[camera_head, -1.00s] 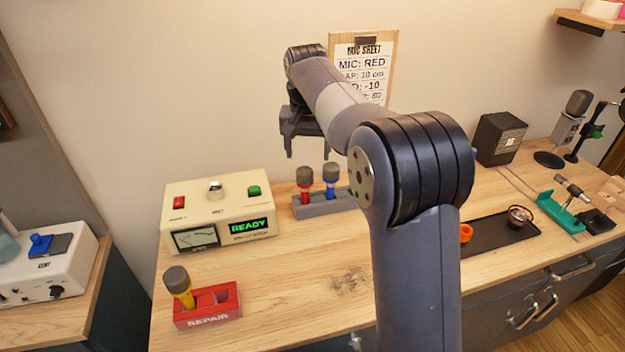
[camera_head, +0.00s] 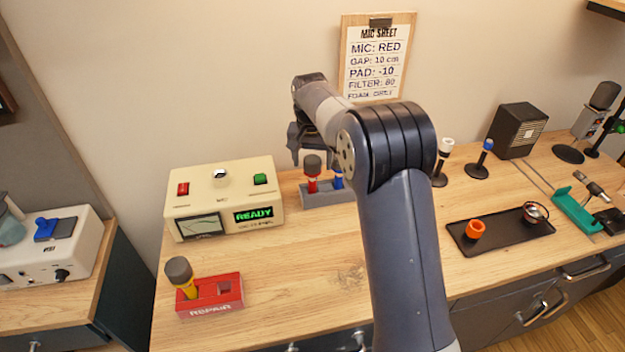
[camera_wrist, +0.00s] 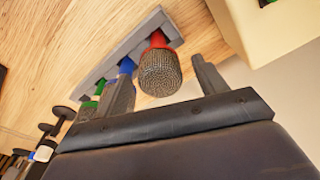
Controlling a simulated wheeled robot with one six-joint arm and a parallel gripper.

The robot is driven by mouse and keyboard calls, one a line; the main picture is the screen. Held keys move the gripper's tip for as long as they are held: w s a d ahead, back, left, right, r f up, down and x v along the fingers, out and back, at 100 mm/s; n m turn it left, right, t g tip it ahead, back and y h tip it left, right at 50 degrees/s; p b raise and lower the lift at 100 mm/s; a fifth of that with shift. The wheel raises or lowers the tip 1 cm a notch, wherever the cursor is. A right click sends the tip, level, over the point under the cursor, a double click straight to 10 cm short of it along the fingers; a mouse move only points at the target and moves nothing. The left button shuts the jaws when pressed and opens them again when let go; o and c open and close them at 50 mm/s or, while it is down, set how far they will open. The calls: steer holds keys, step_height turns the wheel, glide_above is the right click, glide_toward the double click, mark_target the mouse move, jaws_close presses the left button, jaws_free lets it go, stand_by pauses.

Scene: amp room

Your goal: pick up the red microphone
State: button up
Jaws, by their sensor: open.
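The red microphone (camera_head: 312,173) stands upright in a grey rack (camera_head: 327,199) beside the mixer box, its dark mesh head up. In the wrist view the red microphone (camera_wrist: 159,68) shows its mesh head between the two finger tips. My gripper (camera_wrist: 162,72) is open and empty, just above the rack, with one finger on each side of the head. I cannot tell whether a finger touches it. A blue microphone (camera_wrist: 126,67) and a green one (camera_wrist: 88,107) stand in the same rack, partly behind the left finger. In the head view my arm hides part of the rack.
A cream mixer box (camera_head: 225,199) reading READY stands close to the rack's left. A red REPAIR holder (camera_head: 212,297) with a yellow microphone (camera_head: 182,275) is at front left. A mic sheet (camera_head: 374,60) leans on the wall. A dark tray (camera_head: 500,240) lies right. The front middle is clear.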

step_height(320, 180, down, 2)
steer(key=shift+w, duration=0.1)
steer(key=shift+r, duration=0.1)
jaws_close()
stand_by(0.7)
